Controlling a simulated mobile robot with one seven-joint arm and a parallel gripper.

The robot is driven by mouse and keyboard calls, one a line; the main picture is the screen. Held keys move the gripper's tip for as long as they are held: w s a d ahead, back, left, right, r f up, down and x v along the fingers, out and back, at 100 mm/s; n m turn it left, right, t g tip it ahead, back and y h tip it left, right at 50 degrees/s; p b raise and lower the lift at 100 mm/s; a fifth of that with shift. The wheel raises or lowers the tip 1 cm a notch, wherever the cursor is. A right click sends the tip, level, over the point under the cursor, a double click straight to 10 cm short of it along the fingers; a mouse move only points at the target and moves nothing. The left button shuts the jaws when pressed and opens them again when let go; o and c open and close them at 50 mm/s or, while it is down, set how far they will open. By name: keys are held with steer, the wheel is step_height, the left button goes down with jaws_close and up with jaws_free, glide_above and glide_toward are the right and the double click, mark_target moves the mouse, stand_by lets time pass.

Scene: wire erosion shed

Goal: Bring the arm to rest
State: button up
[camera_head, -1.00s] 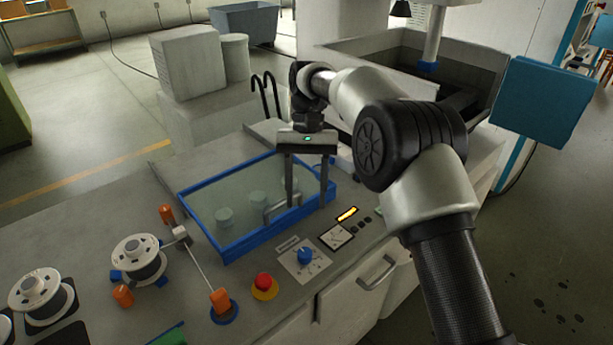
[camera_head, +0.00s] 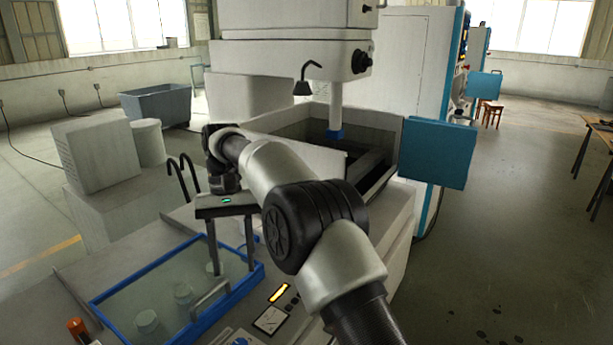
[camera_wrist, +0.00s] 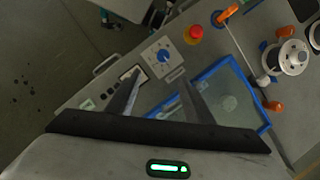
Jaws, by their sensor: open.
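My gripper (camera_head: 233,271) hangs from the arm, fingers pointing down, above the far right part of the blue-framed tray with a clear cover (camera_head: 104,297). Its two fingers are apart with nothing between them. In the wrist view my gripper (camera_wrist: 155,95) also shows empty, its fingers spread over the bench top beside the control panel and the blue frame (camera_wrist: 213,70). The arm is bent, reaching from the lower right of the head view. The height of the fingertips above the tray cover is hard to tell.
The wire erosion machine (camera_head: 290,60) with its open tank (camera_head: 290,125) stands behind the arm, a blue panel (camera_head: 437,152) at its right. Two dark hooks (camera_head: 180,180) rise near the gripper. The wrist view shows a red button (camera_wrist: 194,34) and a spool (camera_wrist: 292,57).

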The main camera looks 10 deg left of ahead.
steer(key=s+d+r+m+t+y, duration=0.1)
steer(key=s+d+r+t, duration=0.1)
steer(key=d+r, duration=0.7)
steer(key=s+d+r+m+t+y, duration=0.1)
steer(key=s+d+r+t, duration=0.15)
steer(key=d+r, duration=0.65)
steer(key=s+d+f+t, duration=0.2)
steer(key=s+d+f, duration=0.1)
steer(key=s+d, duration=0.5)
steer(key=s+d+f+m+t+p, duration=0.1)
steer(key=s+d+f+t, duration=0.2)
steer(key=s+d, duration=0.5)
steer(key=shift+s+d+f+m+h, duration=0.2)
steer(key=shift+s+d+m+h, duration=0.15)
steer(key=shift+d, duration=0.55)
steer(key=shift+w, duration=0.1)
